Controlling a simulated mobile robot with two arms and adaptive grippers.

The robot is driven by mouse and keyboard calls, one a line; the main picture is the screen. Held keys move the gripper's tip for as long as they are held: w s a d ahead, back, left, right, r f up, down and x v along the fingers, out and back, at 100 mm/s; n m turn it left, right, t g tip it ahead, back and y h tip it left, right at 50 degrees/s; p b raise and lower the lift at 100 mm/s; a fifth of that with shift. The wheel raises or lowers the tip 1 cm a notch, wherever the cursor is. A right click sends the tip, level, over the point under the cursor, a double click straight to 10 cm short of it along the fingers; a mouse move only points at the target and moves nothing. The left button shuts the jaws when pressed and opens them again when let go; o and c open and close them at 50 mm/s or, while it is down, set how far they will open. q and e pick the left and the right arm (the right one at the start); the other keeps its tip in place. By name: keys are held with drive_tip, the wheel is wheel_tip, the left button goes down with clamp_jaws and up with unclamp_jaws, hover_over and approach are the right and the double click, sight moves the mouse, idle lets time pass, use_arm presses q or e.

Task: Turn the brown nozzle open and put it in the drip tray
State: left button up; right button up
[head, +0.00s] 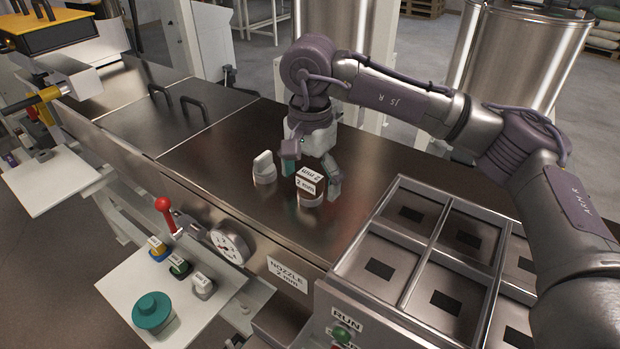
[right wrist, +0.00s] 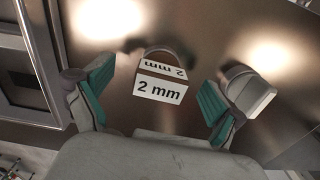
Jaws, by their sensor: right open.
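A small block-shaped nozzle with white "2 mm" labels and brown faces (head: 311,181) stands on the dark steel deck. In the right wrist view the labelled nozzle (right wrist: 162,80) is between my two fingers, with gaps on both sides. My right gripper (head: 313,172) is open around it, with green pads showing in the right wrist view (right wrist: 157,102). A grey nozzle-like knob (head: 264,168) stands just left of it, outside the fingers. I cannot tell for certain which part is the drip tray; a steel divided tray (head: 405,187) is at the right. My left gripper is not in view.
A "NOZZLE 2 mm" plate (head: 288,274) is on the deck's front edge. Near it are a round dial (head: 232,243), a red-knobbed lever (head: 165,206) and a panel with a teal knob (head: 152,312). Large steel tanks (head: 515,75) stand behind.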

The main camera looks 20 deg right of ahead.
sight(310, 175)
drive_tip(key=shift+r+p, duration=1.35)
drive_tip(key=shift+r, duration=1.55)
